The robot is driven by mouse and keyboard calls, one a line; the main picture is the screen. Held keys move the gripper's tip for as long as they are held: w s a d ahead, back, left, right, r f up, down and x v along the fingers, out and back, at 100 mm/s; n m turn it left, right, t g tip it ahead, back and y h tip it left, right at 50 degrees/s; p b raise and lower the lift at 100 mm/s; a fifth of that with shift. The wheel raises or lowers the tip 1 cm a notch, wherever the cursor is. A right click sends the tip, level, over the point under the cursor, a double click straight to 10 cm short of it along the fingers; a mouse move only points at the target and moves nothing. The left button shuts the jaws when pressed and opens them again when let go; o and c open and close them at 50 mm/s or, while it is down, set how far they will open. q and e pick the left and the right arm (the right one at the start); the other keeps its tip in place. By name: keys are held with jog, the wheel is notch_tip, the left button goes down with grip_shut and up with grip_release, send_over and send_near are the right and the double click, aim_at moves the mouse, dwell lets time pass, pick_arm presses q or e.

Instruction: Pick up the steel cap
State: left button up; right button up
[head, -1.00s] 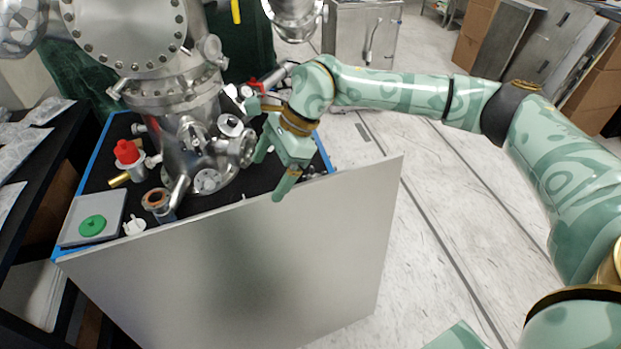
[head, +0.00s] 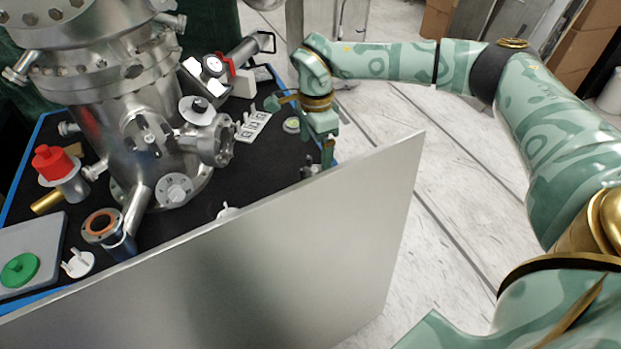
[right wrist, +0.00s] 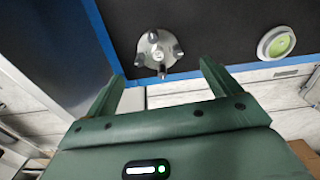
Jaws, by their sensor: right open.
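The steel cap (right wrist: 158,50) is a round metal piece with several short prongs, lying on the black tabletop close to its blue edge in the right wrist view. In the head view the steel cap (head: 312,168) shows only in part, behind the top edge of a large grey panel. My right gripper (head: 322,142) is above the table's right edge, close to the cap. In the right wrist view its two fingers (right wrist: 161,70) are apart with nothing between them, and the cap lies beyond their tips. My left gripper is not in view.
The grey panel (head: 270,245) stands in front of the table. A pale green round piece (head: 292,124) lies near the cap. A large steel chamber (head: 150,130) stands to the left, with a red-topped part (head: 55,165) and a grey box (head: 30,245) farther left.

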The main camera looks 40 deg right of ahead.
aim_at(314, 169)
jog(key=shift+s+f, duration=0.1)
jog(key=shift+f, duration=0.5)
notch_tip(314, 169, down, 5)
jog(key=b, duration=0.3)
jog(key=shift+a+f, duration=0.1)
jog(key=shift+f, duration=0.05)
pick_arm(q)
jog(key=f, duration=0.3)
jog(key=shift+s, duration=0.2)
pick_arm(e)
jog(key=shift+r, duration=0.2)
jog(key=c, duration=1.1)
jog(key=shift+o, duration=0.2)
